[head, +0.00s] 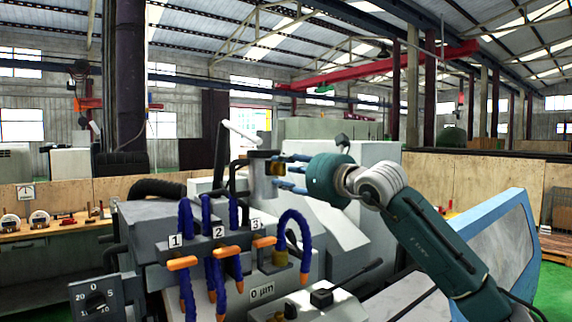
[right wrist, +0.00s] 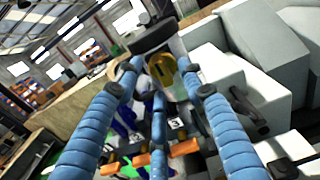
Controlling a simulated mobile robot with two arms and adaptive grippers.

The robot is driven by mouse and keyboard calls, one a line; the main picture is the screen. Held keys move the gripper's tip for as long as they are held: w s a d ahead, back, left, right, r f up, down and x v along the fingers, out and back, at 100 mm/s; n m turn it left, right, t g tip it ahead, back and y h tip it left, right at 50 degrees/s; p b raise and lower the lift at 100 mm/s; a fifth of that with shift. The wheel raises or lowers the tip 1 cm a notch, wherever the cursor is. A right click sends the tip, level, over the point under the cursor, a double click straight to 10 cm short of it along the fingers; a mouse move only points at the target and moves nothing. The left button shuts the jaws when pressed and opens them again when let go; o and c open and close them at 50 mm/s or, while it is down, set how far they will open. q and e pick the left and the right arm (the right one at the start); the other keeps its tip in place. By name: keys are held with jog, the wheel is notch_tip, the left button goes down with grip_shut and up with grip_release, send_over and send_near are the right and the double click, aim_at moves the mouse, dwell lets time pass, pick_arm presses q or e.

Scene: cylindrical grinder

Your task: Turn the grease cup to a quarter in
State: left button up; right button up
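A grey upright cylinder with a dark cap (head: 264,176) stands above the numbered hoses in the head view. I cannot tell for sure that it is the grease cup. My right gripper (head: 284,174) reaches it from the right, its blue fingers level with the cylinder. In the right wrist view, the fingers (right wrist: 160,72) are spread. A dark cap (right wrist: 152,37) and a yellow round part (right wrist: 161,66) show beyond and between their tips. Contact cannot be made out. A small brass fitting (head: 280,258) sits lower, under hose 3. My left gripper is not in view.
Blue hoses (head: 187,222) with orange levers (head: 226,252) and labels 1 to 3 stand in front. A dial knob (head: 96,300) is at lower left. The grey machine body (head: 345,235) lies behind and right. A bench (head: 45,226) stands at left.

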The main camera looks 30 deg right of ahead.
jog(key=shift+s+r, duration=0.1)
jog(key=shift+s, duration=0.05)
grip_shut()
